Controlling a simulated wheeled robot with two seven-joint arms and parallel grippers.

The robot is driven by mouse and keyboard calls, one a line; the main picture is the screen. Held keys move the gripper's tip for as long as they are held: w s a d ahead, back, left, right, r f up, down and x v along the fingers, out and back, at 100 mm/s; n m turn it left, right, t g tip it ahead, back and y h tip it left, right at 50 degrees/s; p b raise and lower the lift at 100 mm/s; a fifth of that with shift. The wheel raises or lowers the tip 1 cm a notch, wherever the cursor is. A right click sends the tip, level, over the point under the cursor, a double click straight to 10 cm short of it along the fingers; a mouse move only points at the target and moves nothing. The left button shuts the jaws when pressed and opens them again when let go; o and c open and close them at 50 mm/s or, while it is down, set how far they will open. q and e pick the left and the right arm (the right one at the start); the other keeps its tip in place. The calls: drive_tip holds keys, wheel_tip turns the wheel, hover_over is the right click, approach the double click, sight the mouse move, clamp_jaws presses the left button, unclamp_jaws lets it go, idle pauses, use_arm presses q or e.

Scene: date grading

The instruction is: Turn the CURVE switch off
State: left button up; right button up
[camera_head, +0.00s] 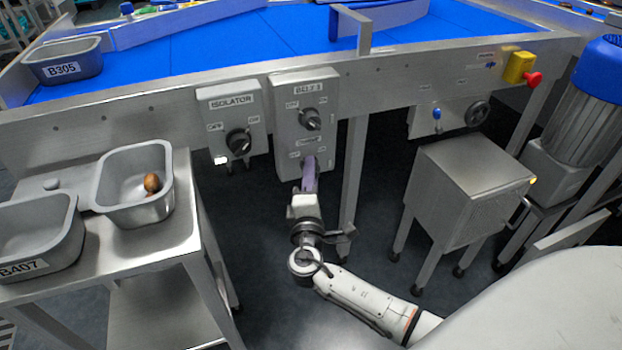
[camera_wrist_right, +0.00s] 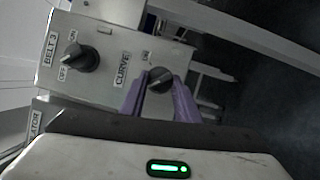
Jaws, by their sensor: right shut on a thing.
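The CURVE switch (camera_wrist_right: 159,80) is a black rotary knob on the grey switch box, below the BELT 3 knob (camera_head: 311,120). In the head view my gripper hides the CURVE knob. My right gripper (camera_head: 309,168) reaches up to the lower part of the box. In the right wrist view its purple fingers (camera_wrist_right: 160,92) stand on both sides of the CURVE knob, shut on it. An ON label shows beside the knob; its OFF label is hidden in the wrist view. My left gripper is in neither view.
The ISOLATOR box (camera_head: 232,125) hangs to the left of the switch box. A steel side table with grey tubs (camera_head: 110,200) stands at the left, one tub holding a brown date (camera_head: 152,183). A steel cabinet (camera_head: 465,190) stands at the right. The blue belt (camera_head: 230,45) runs above.

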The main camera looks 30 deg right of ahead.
drive_tip(key=shift+n+t, duration=0.3)
drive_tip(key=shift+n, duration=0.1)
drive_tip(key=o, duration=1)
drive_tip(key=shift+o, duration=0.2)
drive_tip(key=r+v, duration=0.1)
drive_tip(key=v, duration=0.9)
drive_tip(key=shift+f, duration=0.5)
drive_tip(key=shift+s+a, duration=0.1)
drive_tip(key=shift+a, duration=0.05)
